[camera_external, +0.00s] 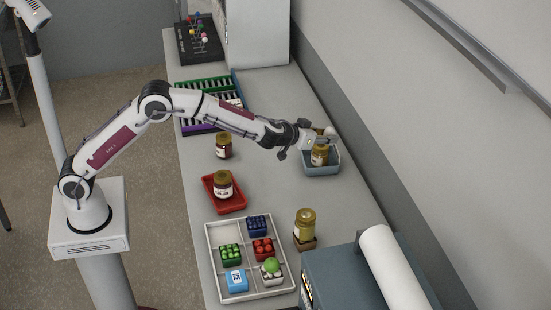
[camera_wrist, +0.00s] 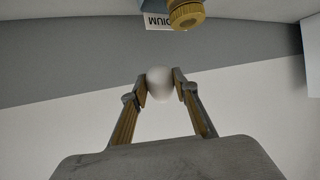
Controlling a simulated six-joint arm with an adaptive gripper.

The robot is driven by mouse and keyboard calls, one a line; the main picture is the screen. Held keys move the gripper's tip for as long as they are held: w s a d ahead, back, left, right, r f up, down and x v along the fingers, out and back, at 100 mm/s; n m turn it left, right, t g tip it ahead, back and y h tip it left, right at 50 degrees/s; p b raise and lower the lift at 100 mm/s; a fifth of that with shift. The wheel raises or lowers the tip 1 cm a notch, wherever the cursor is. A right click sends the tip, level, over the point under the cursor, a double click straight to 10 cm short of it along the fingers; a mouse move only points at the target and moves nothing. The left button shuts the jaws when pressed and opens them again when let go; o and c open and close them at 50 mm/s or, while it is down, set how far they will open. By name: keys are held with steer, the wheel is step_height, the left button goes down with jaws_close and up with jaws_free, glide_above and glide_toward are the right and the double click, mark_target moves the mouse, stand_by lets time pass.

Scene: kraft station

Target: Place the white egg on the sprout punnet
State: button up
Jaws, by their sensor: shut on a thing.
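The white egg (camera_wrist: 160,82) is held between the two fingertips of my gripper (camera_wrist: 160,88) in the wrist view. In the external view my gripper (camera_external: 318,136) is raised near the blue-grey bin at the right side of the bench, and the egg is a small pale shape (camera_external: 331,131) at its tip. A green punnet of round green pieces (camera_external: 230,254), which looks like the sprout punnet, sits in the left column of the pale divided tray (camera_external: 211,262), well away from my gripper. Its top looks clear.
The tray also holds a blueberry-like punnet (camera_external: 257,225), a red punnet (camera_external: 263,249), a pale punnet topped by a green ball (camera_external: 271,267) and a blue box (camera_external: 237,280). Jars stand in the red tray (camera_external: 238,206), the blue-grey bin (camera_external: 322,171) and elsewhere on the bench.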

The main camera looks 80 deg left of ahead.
steer(key=s+d+r+m+h, duration=0.1)
steer(key=s+d, duration=0.5)
steer(key=d, duration=0.6)
steer(key=s+d+r+m+t+h, duration=0.1)
steer(key=s+d+m+h, duration=0.1)
steer(key=s+d, duration=0.7)
steer(key=s+d+r+m+h, duration=0.1)
steer(key=s+d, duration=0.3)
steer(key=d, duration=1)
steer(key=s+d, duration=0.4)
steer(key=s, duration=0.6)
steer(key=n+y, duration=0.2)
steer(key=y, duration=0.1)
glide_above(225, 252)
step_height(225, 252, down, 3)
steer(key=shift+f, duration=3.1)
